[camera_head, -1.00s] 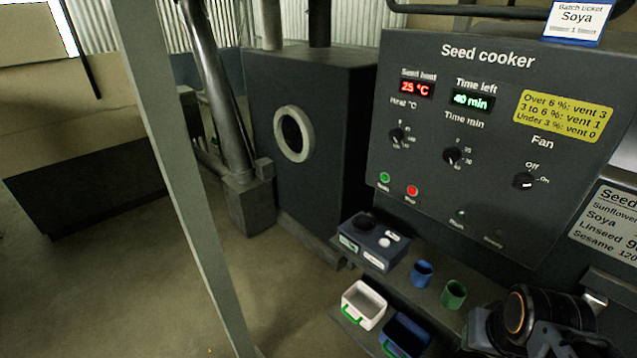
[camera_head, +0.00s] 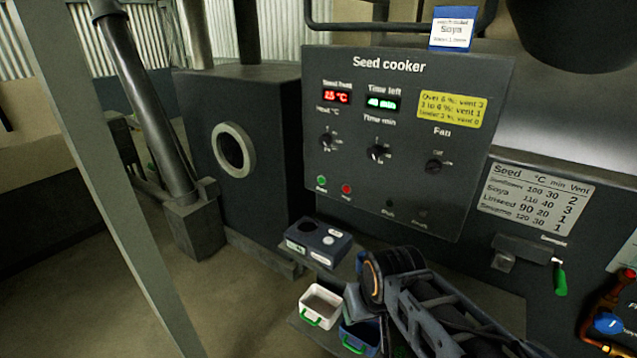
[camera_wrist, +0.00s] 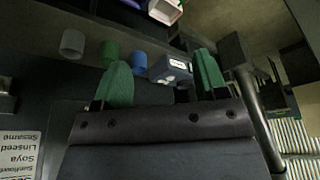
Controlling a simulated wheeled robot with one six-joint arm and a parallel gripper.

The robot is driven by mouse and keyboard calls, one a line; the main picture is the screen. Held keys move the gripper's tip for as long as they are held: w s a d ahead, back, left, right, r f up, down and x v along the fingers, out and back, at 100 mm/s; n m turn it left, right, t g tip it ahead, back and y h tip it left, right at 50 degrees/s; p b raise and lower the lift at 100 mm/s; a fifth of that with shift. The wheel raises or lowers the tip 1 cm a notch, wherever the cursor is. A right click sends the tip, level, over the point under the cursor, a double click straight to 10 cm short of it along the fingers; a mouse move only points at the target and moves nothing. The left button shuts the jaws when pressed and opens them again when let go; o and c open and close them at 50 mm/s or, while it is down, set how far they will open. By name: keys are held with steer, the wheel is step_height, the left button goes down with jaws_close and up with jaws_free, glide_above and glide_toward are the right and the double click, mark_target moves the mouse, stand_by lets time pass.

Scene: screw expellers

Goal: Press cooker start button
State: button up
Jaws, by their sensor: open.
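The seed cooker panel (camera_head: 408,110) is a dark upright box in the head view. Its green button (camera_head: 321,180) sits at the lower left, beside a red button (camera_head: 346,188); its small label looks like Start but is blurred. The displays read about 25 °C and 40 min. My gripper shows in the wrist view (camera_wrist: 163,78), its two green fingers apart with nothing held between them. In the head view my arm is in front, below and right of the green button; the fingertips are hidden there. The wrist view does not show the buttons.
A small dark-blue box (camera_head: 318,240) with a white button stands below the panel. A white bin (camera_head: 320,305) and a blue bin (camera_head: 361,338) are lower down. A blue cup (camera_wrist: 138,62) and green cup (camera_wrist: 109,50) show in the wrist view. A pale post (camera_head: 100,180) stands at left.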

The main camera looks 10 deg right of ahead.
jaws_close()
stand_by(0.6)
stand_by(1.2)
